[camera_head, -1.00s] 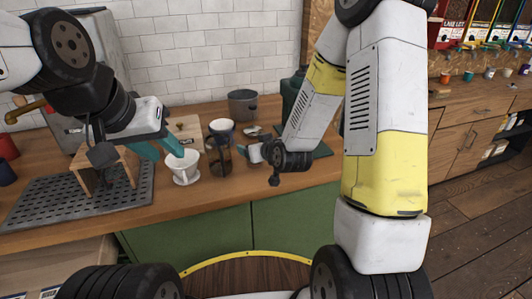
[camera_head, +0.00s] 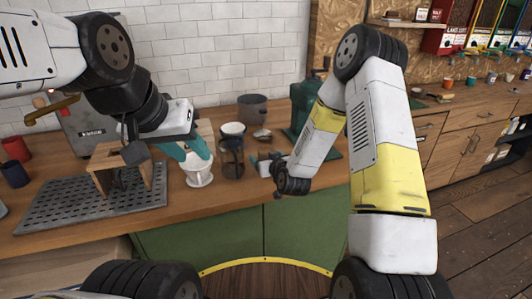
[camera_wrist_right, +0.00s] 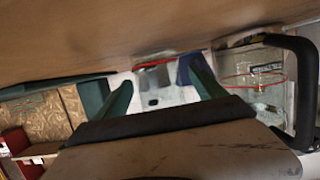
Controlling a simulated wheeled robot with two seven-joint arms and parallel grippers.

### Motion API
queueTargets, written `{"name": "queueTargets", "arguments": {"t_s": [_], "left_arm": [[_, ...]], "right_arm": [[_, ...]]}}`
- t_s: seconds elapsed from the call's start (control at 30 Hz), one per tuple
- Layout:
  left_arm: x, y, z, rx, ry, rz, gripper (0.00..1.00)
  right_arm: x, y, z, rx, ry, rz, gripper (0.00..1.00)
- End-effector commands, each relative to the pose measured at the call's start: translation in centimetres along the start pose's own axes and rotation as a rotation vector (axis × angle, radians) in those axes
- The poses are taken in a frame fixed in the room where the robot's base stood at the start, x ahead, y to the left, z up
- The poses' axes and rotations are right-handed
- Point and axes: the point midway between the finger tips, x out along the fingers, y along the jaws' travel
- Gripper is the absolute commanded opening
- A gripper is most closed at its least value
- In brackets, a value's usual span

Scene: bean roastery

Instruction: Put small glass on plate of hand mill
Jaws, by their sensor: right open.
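The hand mill (camera_head: 302,104) is the green machine at the back of the counter, right of centre in the head view. Its dark plate (camera_head: 328,152) is partly hidden by my right arm. My right gripper (camera_head: 256,164) is low over the counter, in front of the mill and right of a press pot. In the right wrist view its teal fingers (camera_wrist_right: 163,90) are apart. A clear shape with a red line, perhaps the small glass (camera_wrist_right: 155,72), shows between them; whether it touches them is unclear. My left gripper (camera_head: 188,150) looks open, its fingers close to a white dripper (camera_head: 199,175).
The glass press pot (camera_head: 232,162) stands between my grippers; a handled glass vessel (camera_wrist_right: 262,80) fills the right of the wrist view. Behind are a white-topped cup (camera_head: 233,129) and a grey pot (camera_head: 252,108). A wooden stand (camera_head: 105,160) is on the grey mat (camera_head: 60,205).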

Motion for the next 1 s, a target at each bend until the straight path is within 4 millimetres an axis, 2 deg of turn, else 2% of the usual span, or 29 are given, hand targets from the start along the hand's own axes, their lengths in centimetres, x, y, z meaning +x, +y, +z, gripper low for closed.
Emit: {"name": "queueTargets", "arguments": {"t_s": [0.23, 0.6, 0.63, 0.67, 0.87, 1.0], "left_arm": [[0.0, 0.0, 0.0, 0.0, 0.0, 0.0, 0.36], [0.0, 0.0, 0.0, 0.0, 0.0, 0.0, 0.36], [0.0, 0.0, 0.0, 0.0, 0.0, 0.0, 0.36], [0.0, 0.0, 0.0, 0.0, 0.0, 0.0, 0.36], [0.0, 0.0, 0.0, 0.0, 0.0, 0.0, 0.36], [0.0, 0.0, 0.0, 0.0, 0.0, 0.0, 0.36]], "right_arm": [[0.2, 0.0, 0.0, 0.0, -0.001, 0.0, 0.8], [0.2, 0.0, 0.0, 0.0, -0.001, 0.0, 0.09], [0.2, 0.0, 0.0, 0.0, 0.0, 0.0, 0.09], [0.2, 0.0, 0.0, 0.0, 0.0, 0.0, 0.01], [0.1, 0.0, -0.2, 0.0, 0.001, 0.0, 0.01], [-0.1, 0.0, -1.1, -0.001, 0.003, 0.0, 0.01]]}}
